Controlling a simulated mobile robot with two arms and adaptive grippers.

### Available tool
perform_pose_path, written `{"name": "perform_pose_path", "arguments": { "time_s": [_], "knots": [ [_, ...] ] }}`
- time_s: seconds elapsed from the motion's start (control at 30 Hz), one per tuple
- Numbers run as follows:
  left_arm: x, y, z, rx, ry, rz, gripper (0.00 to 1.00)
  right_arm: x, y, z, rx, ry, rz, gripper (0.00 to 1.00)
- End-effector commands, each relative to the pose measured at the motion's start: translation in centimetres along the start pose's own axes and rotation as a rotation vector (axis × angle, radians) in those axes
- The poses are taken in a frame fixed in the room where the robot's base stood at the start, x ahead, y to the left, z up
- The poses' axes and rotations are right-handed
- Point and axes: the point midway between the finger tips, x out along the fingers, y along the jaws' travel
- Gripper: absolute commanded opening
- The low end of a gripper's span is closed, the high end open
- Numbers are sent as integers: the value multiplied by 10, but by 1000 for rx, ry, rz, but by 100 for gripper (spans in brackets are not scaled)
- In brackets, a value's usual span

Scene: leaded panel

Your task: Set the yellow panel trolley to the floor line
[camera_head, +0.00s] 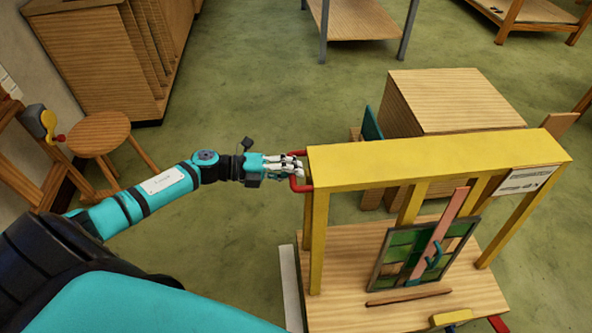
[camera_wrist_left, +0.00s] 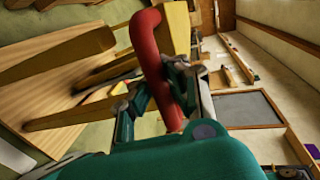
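The yellow panel trolley (camera_head: 435,153) stands at the right in the head view, with a wooden deck (camera_head: 345,313) under its yellow frame. A leaded glass panel (camera_head: 405,247) with a pink strip across it and a teal handle leans upright on the deck. A red handle (camera_head: 299,184) sticks out from the frame's left end. My left gripper (camera_head: 298,167) is at this handle. In the left wrist view, the fingers close around the red handle (camera_wrist_left: 158,62). A pale strip (camera_head: 290,285) runs along the deck's left edge; I cannot tell if it is the floor line. My right gripper is not in view.
A wooden cabinet (camera_head: 450,100) stands close behind the trolley. A round stool (camera_head: 98,133) and a slatted rack (camera_head: 110,55) are at the left. A table (camera_head: 355,20) stands at the back. Green floor (camera_head: 240,90) is clear between them.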

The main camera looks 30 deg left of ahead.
Motion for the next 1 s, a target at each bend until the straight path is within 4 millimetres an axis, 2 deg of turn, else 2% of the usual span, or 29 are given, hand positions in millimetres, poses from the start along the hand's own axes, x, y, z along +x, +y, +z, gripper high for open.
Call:
{"name": "perform_pose_path", "arguments": {
  "time_s": [0.2, 0.5, 0.83, 1.0],
  "knots": [
    [-1, -3, 2, 1, -4, -3, 0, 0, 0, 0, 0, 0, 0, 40],
    [0, -2, 1, 1, -2, -2, 40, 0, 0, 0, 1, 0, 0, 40],
    [-4, 0, 0, 0, -1, 0, 40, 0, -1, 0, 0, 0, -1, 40],
    [-28, 1, 0, -1, -2, 4, 40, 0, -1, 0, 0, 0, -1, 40]
  ]
}}
